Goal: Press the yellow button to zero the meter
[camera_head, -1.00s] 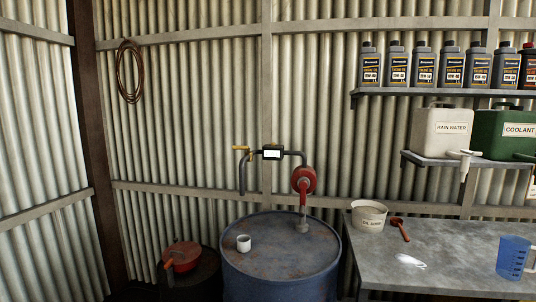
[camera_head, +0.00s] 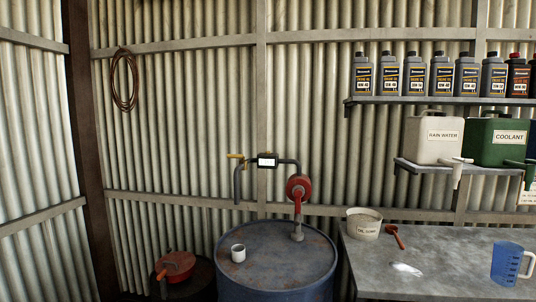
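The meter (camera_head: 267,162) has a small white display in a dark housing. It sits on the pipe above the blue drum, between the hanging nozzle (camera_head: 238,182) on its left and the red rotary pump (camera_head: 299,188) on its right. A small yellow part (camera_head: 235,156) shows at the left end of the pipe; I cannot tell whether it is the button or a lever. The yellow button on the meter is too small to make out, and the display reading is not legible. Neither of my grippers is in view.
A white cup (camera_head: 238,253) stands on the blue drum (camera_head: 275,265). A red funnel-like can (camera_head: 175,266) is at left. The grey bench (camera_head: 440,265) at right holds a pale tub (camera_head: 363,223), red scoop (camera_head: 395,236) and blue jug (camera_head: 507,264). Shelves with bottles are above.

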